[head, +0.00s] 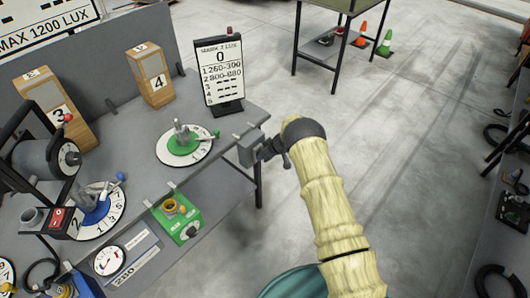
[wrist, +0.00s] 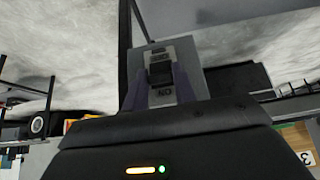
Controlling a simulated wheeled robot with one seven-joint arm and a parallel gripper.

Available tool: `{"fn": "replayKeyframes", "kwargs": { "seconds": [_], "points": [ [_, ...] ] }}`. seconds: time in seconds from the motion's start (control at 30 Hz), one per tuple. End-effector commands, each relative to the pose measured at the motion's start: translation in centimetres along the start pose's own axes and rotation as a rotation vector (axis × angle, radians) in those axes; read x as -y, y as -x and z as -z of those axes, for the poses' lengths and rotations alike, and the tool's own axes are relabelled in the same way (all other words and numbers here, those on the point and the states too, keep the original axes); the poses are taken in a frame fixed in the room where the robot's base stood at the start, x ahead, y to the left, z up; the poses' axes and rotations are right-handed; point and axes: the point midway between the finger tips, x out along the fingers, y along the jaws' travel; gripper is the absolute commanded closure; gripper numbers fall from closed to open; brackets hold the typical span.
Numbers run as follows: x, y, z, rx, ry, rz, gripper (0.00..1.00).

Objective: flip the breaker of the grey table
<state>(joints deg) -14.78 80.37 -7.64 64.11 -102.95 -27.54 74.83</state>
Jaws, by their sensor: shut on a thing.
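The grey table (head: 230,180) stands on the left in the head view. The breaker is a small grey box (head: 250,148) on its right edge. In the wrist view the breaker box (wrist: 190,68) fills the upper middle, with a black switch lever (wrist: 160,73) between two pale labels. The lower label reads ON upside down; the upper one is too small to read surely. My gripper (head: 268,150) is at the breaker's front. In the wrist view my gripper (wrist: 160,88) has its purplish fingers on both sides of the lever, shut on it. Which way the lever leans is unclear.
Wooden boxes (head: 150,75) stand behind.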

Motion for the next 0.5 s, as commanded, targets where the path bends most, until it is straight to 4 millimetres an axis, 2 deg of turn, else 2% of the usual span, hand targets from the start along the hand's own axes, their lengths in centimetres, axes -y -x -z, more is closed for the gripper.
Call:
{"fn": "replayKeyframes", "kwargs": {
  "seconds": [0.43, 0.47, 0.5],
  "points": [
    [-0.18, 0.09, 0.23, 0.004, 0.0, -0.005, 0.95],
    [-0.18, 0.09, 0.23, 0.004, 0.0, -0.005, 0.71],
    [-0.17, 0.1, 0.24, 0.003, 0.001, -0.005, 0.63]
  ]
}}
